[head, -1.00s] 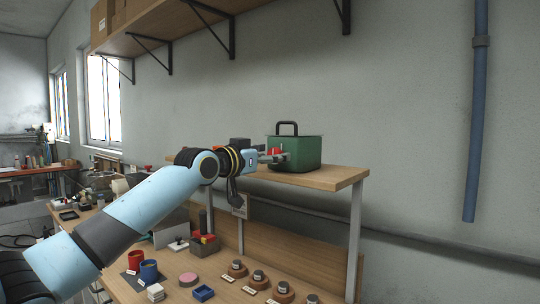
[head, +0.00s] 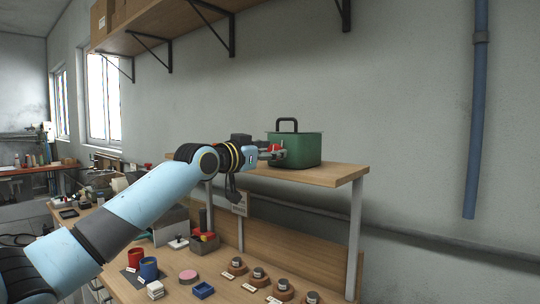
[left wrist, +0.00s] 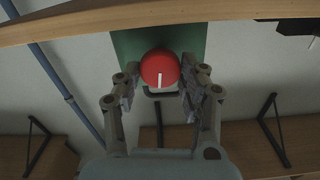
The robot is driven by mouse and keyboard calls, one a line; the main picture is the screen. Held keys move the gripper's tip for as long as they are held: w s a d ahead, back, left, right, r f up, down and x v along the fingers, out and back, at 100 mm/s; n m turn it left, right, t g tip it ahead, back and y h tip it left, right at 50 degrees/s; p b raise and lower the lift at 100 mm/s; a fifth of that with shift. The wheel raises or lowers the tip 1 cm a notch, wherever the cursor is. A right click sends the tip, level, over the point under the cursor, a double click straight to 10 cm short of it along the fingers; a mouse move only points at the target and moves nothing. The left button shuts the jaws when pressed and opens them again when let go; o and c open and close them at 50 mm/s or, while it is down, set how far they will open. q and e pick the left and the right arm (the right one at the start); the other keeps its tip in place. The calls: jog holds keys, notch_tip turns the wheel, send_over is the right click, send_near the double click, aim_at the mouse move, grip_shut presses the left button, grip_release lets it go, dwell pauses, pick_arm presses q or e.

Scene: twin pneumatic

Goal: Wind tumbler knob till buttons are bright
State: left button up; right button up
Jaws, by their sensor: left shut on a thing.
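A red round knob (head: 275,148) with a white line on its face sits on the front of a green box (head: 303,147). In the left wrist view the knob (left wrist: 160,66) shows between my fingers, with the line pointing down in the picture. My left gripper (head: 276,153) is shut on the knob, one finger at each side; it also shows in the left wrist view (left wrist: 161,77). Several round grey-topped pieces on wooden bases (head: 258,275) stand in a row on the bench, with small labels; I cannot tell whether any is lit. My right gripper is out of view.
The green box stands on a raised wooden shelf (head: 335,173) above the bench. A red cup (head: 134,258), a blue cup (head: 149,268), a blue tray (head: 203,290) and a pink disc (head: 188,276) are below. A wall shelf (head: 205,15) hangs above.

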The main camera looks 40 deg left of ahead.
pick_arm(q)
jog(key=shift+d+f+m+b, duration=0.15)
jog(key=shift+m+b, duration=1.35)
jog(key=shift+m, duration=2.8)
jog(key=shift+a+f+m+b, duration=0.15)
jog(key=shift+m+b, duration=1.3)
jog(key=shift+m, duration=2.85)
jog(key=shift+d+f+m+b, duration=0.15)
jog(key=shift+m+b, duration=1.35)
jog(key=shift+m, duration=2.8)
jog(key=shift+f, duration=0.1)
jog(key=o, duration=1.2)
jog(key=shift+c, duration=0.2)
